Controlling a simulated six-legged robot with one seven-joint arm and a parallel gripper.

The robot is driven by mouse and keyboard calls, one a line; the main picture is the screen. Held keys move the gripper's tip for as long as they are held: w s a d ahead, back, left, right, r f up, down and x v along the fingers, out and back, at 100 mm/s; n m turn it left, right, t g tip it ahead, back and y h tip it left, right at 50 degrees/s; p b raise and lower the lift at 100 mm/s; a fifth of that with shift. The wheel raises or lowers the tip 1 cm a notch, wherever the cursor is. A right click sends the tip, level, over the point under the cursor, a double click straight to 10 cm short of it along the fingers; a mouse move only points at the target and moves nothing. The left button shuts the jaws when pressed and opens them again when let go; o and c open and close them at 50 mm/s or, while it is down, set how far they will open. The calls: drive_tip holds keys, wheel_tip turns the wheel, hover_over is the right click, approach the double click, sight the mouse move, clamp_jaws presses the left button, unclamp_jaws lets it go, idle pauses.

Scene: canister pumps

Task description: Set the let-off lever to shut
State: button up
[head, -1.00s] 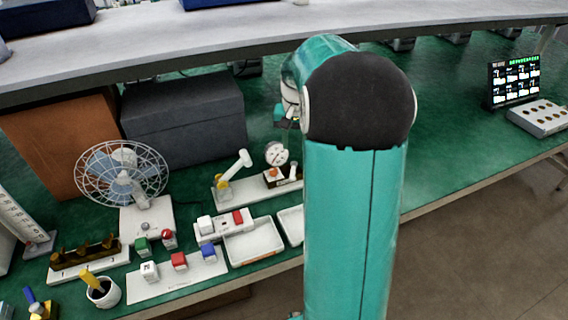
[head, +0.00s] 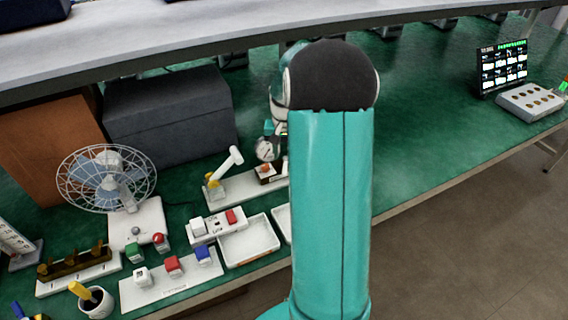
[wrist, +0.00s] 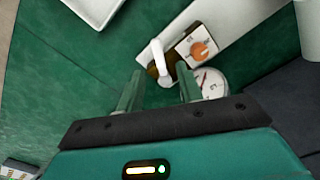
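The pump stands on a long white base (head: 240,188). It has a white arm on a yellow foot (head: 225,165), a round dial gauge (head: 266,149) and a small orange knob-like lever (head: 265,168). In the wrist view the orange lever (wrist: 199,49) sits on a white marked plate; its marks are too small to read. I take it for the let-off lever. My gripper (wrist: 160,76) is open and empty, apart from the lever. A white piece (wrist: 158,52) shows just beyond the gap between its fingers, and the gauge (wrist: 210,82) beside the right finger. My arm hides part of the pump's right side in the head view.
A fan (head: 107,178) and a dark grey box (head: 170,118) stand to the left and behind. White trays (head: 249,241) and blocks with coloured buttons (head: 174,266) lie in front. A shelf (head: 180,40) runs above the back.

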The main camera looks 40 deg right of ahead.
sight(285, 168)
wheel_tip(285, 168, down, 5)
drive_tip(key=shift+f, duration=0.2)
drive_tip(key=shift+d, duration=0.1)
clamp_jaws()
